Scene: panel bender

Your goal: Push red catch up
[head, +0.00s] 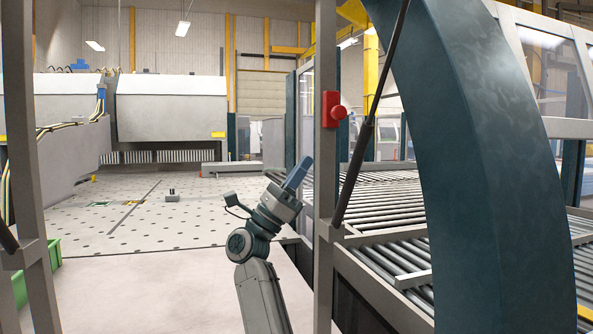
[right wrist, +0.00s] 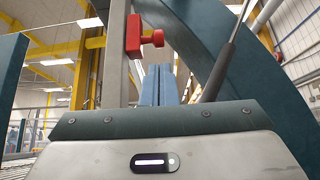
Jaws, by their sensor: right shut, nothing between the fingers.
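The red catch (head: 333,110) is fixed on the grey upright post (head: 325,190) right of the middle in the head view, with a round knob on its right side. It also shows in the right wrist view (right wrist: 134,37), above the fingers. My right gripper (head: 300,168) is shut and empty. Its blue fingertips point up and stand to the left of the post in the head view, below the height of the catch and apart from it. In the right wrist view the two fingers (right wrist: 158,84) lie side by side below the catch. My left gripper is not in view.
A thick dark teal curved arm (head: 490,150) and a thin black strut (head: 370,120) stand to the right of the post. A roller conveyor (head: 385,195) lies behind them. A perforated table (head: 150,215) spreads at the left. A green bin (head: 55,256) is at the lower left.

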